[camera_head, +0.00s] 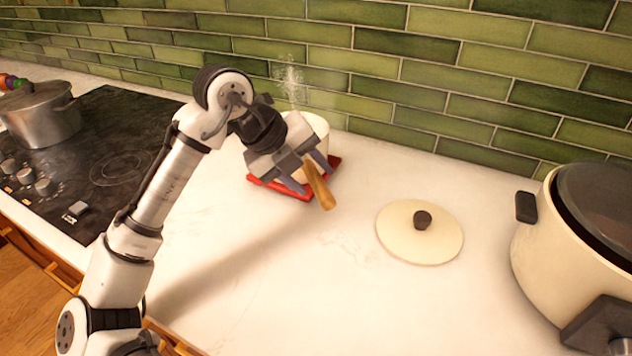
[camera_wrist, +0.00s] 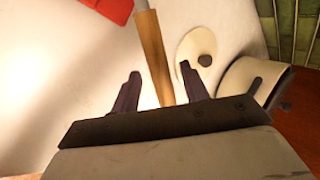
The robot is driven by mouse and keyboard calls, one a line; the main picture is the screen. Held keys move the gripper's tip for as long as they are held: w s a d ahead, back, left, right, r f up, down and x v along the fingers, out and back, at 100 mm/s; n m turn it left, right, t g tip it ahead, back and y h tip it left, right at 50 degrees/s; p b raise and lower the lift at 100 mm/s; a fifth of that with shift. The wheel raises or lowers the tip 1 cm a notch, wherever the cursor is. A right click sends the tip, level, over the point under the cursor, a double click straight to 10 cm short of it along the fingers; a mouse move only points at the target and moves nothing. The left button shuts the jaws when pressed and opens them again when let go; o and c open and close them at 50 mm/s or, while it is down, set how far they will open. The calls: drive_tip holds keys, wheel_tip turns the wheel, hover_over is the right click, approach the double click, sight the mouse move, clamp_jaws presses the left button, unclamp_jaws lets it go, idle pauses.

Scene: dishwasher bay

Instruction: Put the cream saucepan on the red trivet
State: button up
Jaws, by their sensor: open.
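The cream saucepan (camera_head: 316,127) stands on the red trivet (camera_head: 268,184) near the tiled wall, with steam rising above it. My arm hides much of both. Its wooden handle (camera_head: 319,187) points toward the front of the counter. My gripper (camera_head: 312,178) is open with its fingers around the handle. In the wrist view the handle (camera_wrist: 153,55) runs between the two spread fingers (camera_wrist: 160,85), with a gap on each side. A corner of the red trivet (camera_wrist: 112,8) shows at the top there; the pan body is out of that view.
A cream lid (camera_head: 400,240) with a dark knob lies flat on the counter to the right. A large cream cooker (camera_head: 541,240) stands at the far right. A steel pot (camera_head: 45,118) sits on the black hob (camera_head: 130,130) at the left. The front middle counter is clear.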

drive_tip(key=b+v, duration=0.1)
drive_tip(key=v, duration=0.8)
drive_tip(key=shift+s+a, duration=0.1)
